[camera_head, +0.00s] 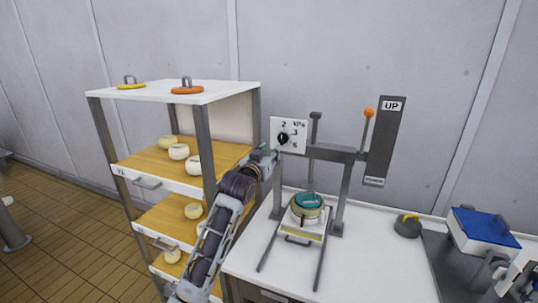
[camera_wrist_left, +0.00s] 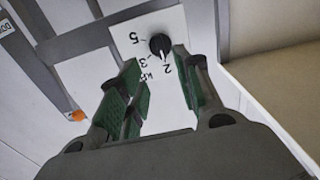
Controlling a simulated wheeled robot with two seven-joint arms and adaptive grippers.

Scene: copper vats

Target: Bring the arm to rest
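My left arm reaches up from the bottom of the head view. Its left gripper (camera_head: 268,154) is in front of the white dial panel (camera_head: 297,147), just below and left of the black knob (camera_head: 283,138). In the left wrist view the left gripper's green-padded fingers (camera_wrist_left: 158,75) are apart with nothing between them. The knob (camera_wrist_left: 160,45) shows just past the fingertips, apparently clear of them. Grey metal parts at the lower right edge of the head view look like my right gripper (camera_head: 492,272); its fingers are not clear.
The press frame (camera_head: 335,152) holds a cheese mould (camera_head: 307,206) on the white bench (camera_head: 375,262). An orange-knobbed lever (camera_head: 368,114) stands beside the UP sign. A shelf rack (camera_head: 235,92) with cheeses is close left of my arm. A blue-topped box (camera_head: 486,225) stands right.

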